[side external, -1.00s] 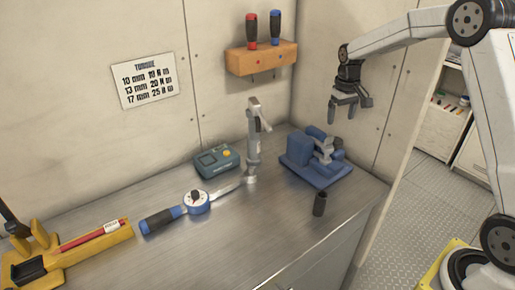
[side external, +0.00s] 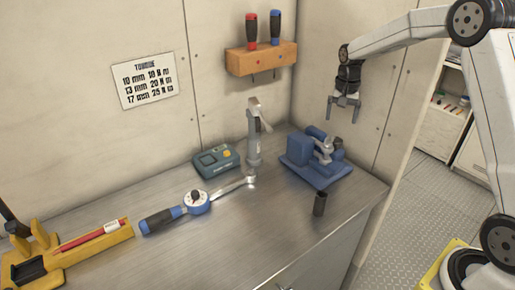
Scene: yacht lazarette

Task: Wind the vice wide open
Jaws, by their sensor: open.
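The blue vice (side external: 305,152) stands at the right end of the metal bench, near the corner. A grey metal part (side external: 324,148) shows at its jaws. I cannot tell how far apart the jaws are, and I cannot make out its handle clearly. My gripper (side external: 344,116) hangs above and slightly right of the vice, pointing down. It is open, empty and apart from the vice.
A dark socket (side external: 320,204) stands in front of the vice. A grey upright tool (side external: 254,135), a green box (side external: 216,160) and a torque wrench (side external: 196,202) are left of it. A wooden rack (side external: 262,59) holds two screwdrivers. The bench's front middle is clear.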

